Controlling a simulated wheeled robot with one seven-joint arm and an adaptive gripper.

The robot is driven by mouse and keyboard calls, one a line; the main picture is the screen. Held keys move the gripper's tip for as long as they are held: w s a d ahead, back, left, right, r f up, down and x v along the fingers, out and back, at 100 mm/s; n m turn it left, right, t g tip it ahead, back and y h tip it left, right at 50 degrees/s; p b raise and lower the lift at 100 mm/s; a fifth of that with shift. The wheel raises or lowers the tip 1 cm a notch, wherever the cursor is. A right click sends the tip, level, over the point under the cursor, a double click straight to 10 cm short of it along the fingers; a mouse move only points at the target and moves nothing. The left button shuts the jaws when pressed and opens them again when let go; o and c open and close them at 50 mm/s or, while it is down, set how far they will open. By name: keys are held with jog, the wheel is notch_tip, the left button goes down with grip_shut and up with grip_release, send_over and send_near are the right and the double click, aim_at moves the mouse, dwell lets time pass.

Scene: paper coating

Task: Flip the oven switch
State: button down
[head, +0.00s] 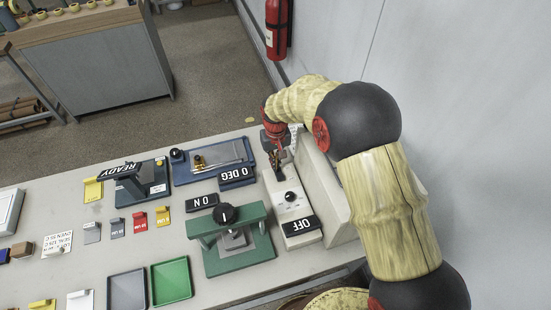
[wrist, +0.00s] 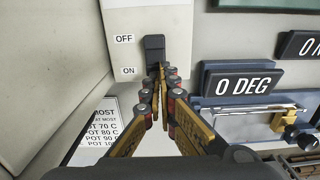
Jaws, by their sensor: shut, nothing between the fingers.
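The oven switch (wrist: 154,46) is a black upright switch on a pale panel (wrist: 178,20) in the wrist view. An OFF label (wrist: 123,39) is beside its upper part and an ON label (wrist: 128,71) beside its lower part. My gripper (wrist: 165,70) is shut and empty, its tips overlapping the switch's lower end in the picture; I cannot tell whether they touch. In the head view my gripper (head: 277,163) is over the far end of a pale unit (head: 283,176) with a black knob (head: 291,197) and an OFF sign (head: 300,226). The switch cannot be made out there.
A pale upright panel (head: 325,195) stands close to the right of my gripper, with the wall beyond. A 0 DEG sign (head: 236,175) and blue tray device (head: 205,172) are to its left. A green device (head: 233,257) with an ON sign (head: 201,202) is nearer.

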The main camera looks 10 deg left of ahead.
dwell(0.4)
jog(key=shift+w+a+f+g+p, duration=0.1)
jog(key=shift+w+f+g+p, duration=0.1)
jog(key=shift+f+g+p, duration=0.25)
jog(key=shift+s+r, duration=0.1)
jog(key=shift+s, duration=0.05)
jog(key=shift+s+d+r+p, duration=0.3)
jog(key=shift+s+d, duration=0.05)
jog(key=shift+s, duration=0.2)
notch_tip(320, 180, up, 12)
jog(key=shift+w+a, duration=0.2)
jog(key=shift+w, duration=0.25)
dwell(0.6)
